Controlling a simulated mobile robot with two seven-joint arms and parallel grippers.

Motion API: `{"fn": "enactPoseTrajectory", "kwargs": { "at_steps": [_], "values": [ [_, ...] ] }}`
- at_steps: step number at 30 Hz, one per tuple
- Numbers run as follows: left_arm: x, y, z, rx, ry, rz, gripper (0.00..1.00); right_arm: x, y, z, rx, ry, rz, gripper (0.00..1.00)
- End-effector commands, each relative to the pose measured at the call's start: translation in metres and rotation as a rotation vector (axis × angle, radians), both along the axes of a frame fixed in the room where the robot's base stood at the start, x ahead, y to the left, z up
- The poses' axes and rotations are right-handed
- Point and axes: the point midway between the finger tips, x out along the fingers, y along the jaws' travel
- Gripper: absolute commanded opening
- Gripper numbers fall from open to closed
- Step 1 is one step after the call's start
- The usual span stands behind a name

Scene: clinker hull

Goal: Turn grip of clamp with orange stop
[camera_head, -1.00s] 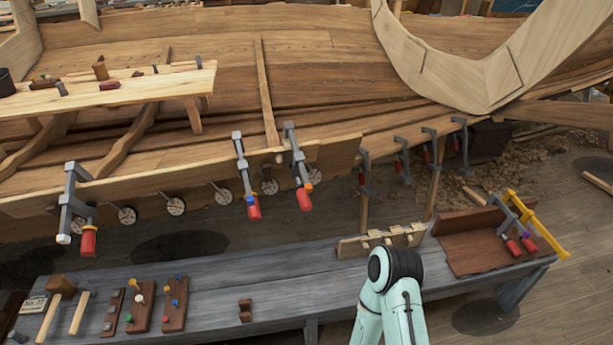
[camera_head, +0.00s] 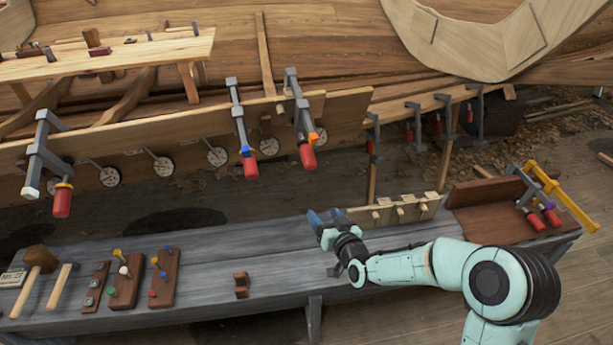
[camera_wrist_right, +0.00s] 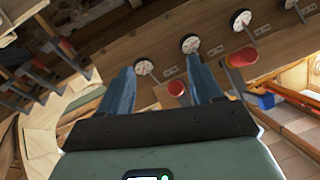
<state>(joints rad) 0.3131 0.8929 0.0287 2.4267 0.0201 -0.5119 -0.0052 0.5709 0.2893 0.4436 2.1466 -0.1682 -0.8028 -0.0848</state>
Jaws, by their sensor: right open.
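The clamp with the orange stop (camera_head: 313,137) hangs on the hull plank in the middle of the head view, its red grip (camera_head: 308,156) pointing down. Beside it on the left is a clamp with a blue stop (camera_head: 246,150). My right gripper (camera_head: 324,216) is open and empty over the bench, below and apart from the orange-stop clamp. In the right wrist view its two blue-grey fingers (camera_wrist_right: 160,68) are spread. Red grips show there, one between the fingers (camera_wrist_right: 177,88) and one to the right (camera_wrist_right: 240,57); I cannot tell which clamps they belong to. My left gripper is not in view.
A clamp with a yellow-orange stop (camera_head: 48,160) hangs at far left. Round gauges (camera_head: 217,156) line the plank. Several clamps hang at the right. The space between bench and plank looks free.

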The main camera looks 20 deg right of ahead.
Motion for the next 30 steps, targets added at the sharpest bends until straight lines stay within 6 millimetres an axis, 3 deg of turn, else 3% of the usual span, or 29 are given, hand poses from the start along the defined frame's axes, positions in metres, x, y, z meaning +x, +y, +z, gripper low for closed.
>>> {"fn": "enactPoseTrajectory", "kwargs": {
  "at_steps": [1, 3, 7, 11, 24, 30],
  "values": [
    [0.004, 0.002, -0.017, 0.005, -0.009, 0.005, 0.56, 0.009, -0.007, 0.019, -0.039, -0.084, -0.010, 0.65],
    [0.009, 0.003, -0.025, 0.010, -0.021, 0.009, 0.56, 0.015, -0.010, 0.047, -0.078, -0.169, -0.015, 0.65],
    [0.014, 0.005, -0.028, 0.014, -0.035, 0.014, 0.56, 0.020, -0.011, 0.074, -0.109, -0.241, -0.017, 0.65],
    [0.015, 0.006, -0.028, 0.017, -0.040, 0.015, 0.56, 0.031, -0.011, 0.078, -0.110, -0.248, -0.017, 0.65],
    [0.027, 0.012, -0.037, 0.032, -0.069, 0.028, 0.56, 0.111, -0.014, 0.076, -0.105, -0.243, -0.017, 0.65],
    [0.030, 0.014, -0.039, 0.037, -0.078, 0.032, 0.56, 0.138, -0.015, 0.076, -0.107, -0.243, -0.017, 0.65]
  ]
}}
